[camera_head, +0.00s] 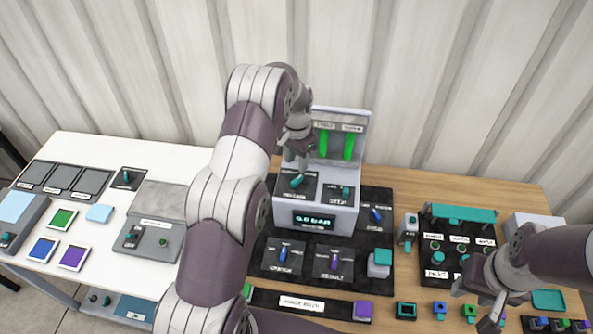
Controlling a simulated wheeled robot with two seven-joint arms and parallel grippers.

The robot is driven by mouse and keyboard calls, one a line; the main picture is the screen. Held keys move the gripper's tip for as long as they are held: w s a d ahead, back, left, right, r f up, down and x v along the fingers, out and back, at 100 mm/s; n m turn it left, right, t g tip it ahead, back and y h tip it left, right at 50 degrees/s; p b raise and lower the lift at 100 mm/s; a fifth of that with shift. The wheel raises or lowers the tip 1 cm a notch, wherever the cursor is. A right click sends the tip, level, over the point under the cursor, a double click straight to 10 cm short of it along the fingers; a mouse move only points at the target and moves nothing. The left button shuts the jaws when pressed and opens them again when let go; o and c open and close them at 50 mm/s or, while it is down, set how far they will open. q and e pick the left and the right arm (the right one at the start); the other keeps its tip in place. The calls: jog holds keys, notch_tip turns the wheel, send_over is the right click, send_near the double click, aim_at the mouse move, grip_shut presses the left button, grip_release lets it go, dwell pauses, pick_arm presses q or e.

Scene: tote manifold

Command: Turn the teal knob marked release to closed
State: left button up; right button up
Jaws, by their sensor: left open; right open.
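A teal knob (297,181) sits on a dark plate on the left of the grey manifold unit's sloped front (284,213). Its label is too small to read surely, but may say release. The knob's handle looks slanted. My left gripper (297,160) is just above this knob, pointing down, and is open. I cannot tell whether its fingers touch the knob; my arm hides part of the unit's left side. My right gripper (484,305) is open and empty over the right front of the wooden table, away from the knob.
Right of the knob is a teal step button (346,191); below is a display (314,221) reading 0.0 BAR. Two green gauges (348,146) stand behind. Blue (283,251) and purple knobs (335,259) lie in front. A black panel (455,222) stands at right.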

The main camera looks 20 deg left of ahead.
aim_at(297, 178)
pick_arm(q)
jog(key=f+p, duration=0.1)
jog(key=f, duration=0.1)
jog(key=w+f+p, duration=0.1)
jog(key=f, duration=0.2)
jog(key=w+a+f+p, duration=0.1)
jog(key=f, duration=0.2)
jog(key=shift+w+f, duration=0.2)
jog(key=shift+f, duration=0.05)
jog(key=shift+s+d+f+p, duration=0.15)
jog(key=shift+s+f+p, duration=0.2)
jog(key=shift+f, duration=0.2)
jog(key=shift+s+d, duration=0.15)
jog(key=shift+s, duration=0.15)
jog(key=shift+w+f, duration=0.2)
jog(key=shift+w, duration=0.05)
jog(key=shift+c, duration=0.6)
jog(key=shift+w+a, duration=0.15)
jog(key=shift+a, duration=0.05)
jog(key=c, duration=0.5)
jog(key=shift+d, duration=0.1)
grip_shut()
pick_arm(e)
jog(key=r, duration=0.1)
jog(key=w+r, duration=0.2)
jog(key=r, duration=0.1)
jog(key=shift+a, duration=0.35)
